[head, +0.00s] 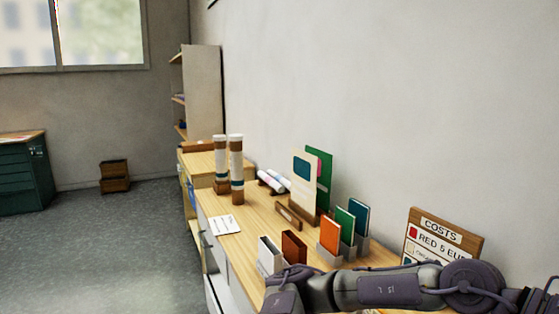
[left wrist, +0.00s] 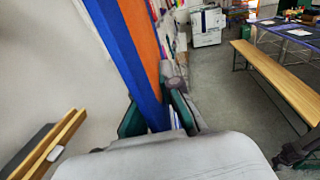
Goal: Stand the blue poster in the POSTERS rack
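In the left wrist view, the blue poster (left wrist: 122,50) is a tall flat board with a blue side and an orange area beside it. Its lower end sits between the teal fingers of my left gripper (left wrist: 158,118), which look closed on it. The poster does not show in the head view. There, a low wooden rack (head: 289,216) stands on the table against the wall, with a tall cream poster (head: 303,180) and a green poster (head: 326,184) upright by it. I cannot read a POSTERS label. My right gripper is not in view.
An arm of mine crosses the head view's lower right, before the COSTS sign (head: 440,224). Grey holders with orange, green and blue cards (head: 330,234), small boxes (head: 292,247) and two upright tubes (head: 236,165) stand on the table (head: 260,213). A bench (left wrist: 277,80) shows in the left wrist view.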

